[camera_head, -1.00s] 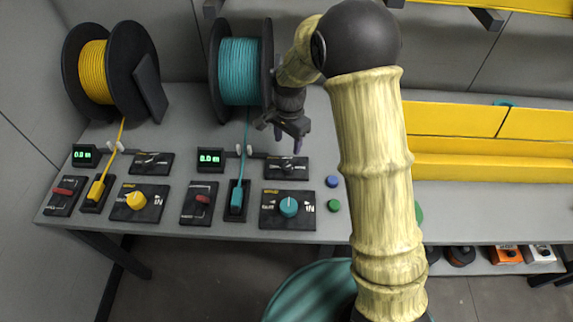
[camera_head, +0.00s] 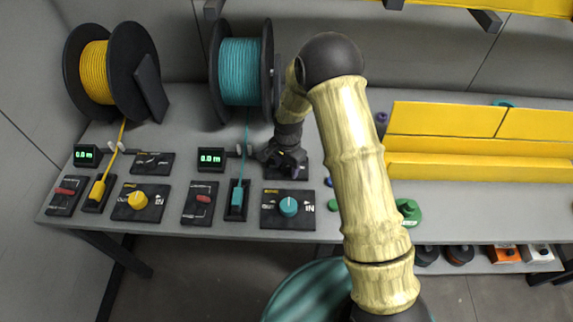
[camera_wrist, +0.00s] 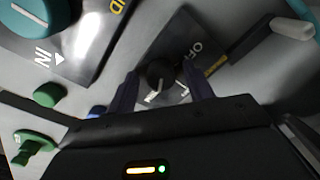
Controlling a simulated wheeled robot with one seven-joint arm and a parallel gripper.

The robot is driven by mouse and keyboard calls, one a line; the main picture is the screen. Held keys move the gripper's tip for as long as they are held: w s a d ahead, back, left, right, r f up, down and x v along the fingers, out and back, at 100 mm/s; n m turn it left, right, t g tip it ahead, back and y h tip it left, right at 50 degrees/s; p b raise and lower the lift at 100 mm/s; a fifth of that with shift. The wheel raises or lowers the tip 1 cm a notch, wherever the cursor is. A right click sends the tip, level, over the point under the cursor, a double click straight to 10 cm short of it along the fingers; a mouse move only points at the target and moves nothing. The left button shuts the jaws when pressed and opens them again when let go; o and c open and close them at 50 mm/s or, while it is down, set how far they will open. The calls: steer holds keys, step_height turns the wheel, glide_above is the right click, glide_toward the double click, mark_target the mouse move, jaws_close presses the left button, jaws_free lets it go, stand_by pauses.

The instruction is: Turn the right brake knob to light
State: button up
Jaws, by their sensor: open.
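The right brake knob (camera_wrist: 160,73) is a small black knob on a dark panel (camera_wrist: 180,45), with OFF lettering and a yellow label in the wrist view. My gripper (camera_wrist: 158,80) is open, with one dark finger on each side of the knob. I cannot tell whether the fingers touch it. The lower panel markings are partly hidden, and the knob's setting is unclear. In the head view my gripper (camera_head: 284,162) is over this panel (camera_head: 301,172) and hides the knob.
The teal knob (camera_head: 288,207) with an IN mark sits in front, beside a teal-cable slot (camera_head: 237,200) and a red switch (camera_head: 203,199). A teal spool (camera_head: 240,72) stands behind. Green (camera_wrist: 47,95) and blue (camera_wrist: 97,111) round pieces lie close to my gripper.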

steer(key=shift+c, duration=0.4)
steer(key=c, duration=0.9)
steer(key=shift+n, duration=0.4)
steer(key=n, duration=1.1)
steer(key=shift+w+d, duration=0.1)
steer(key=o, duration=1)
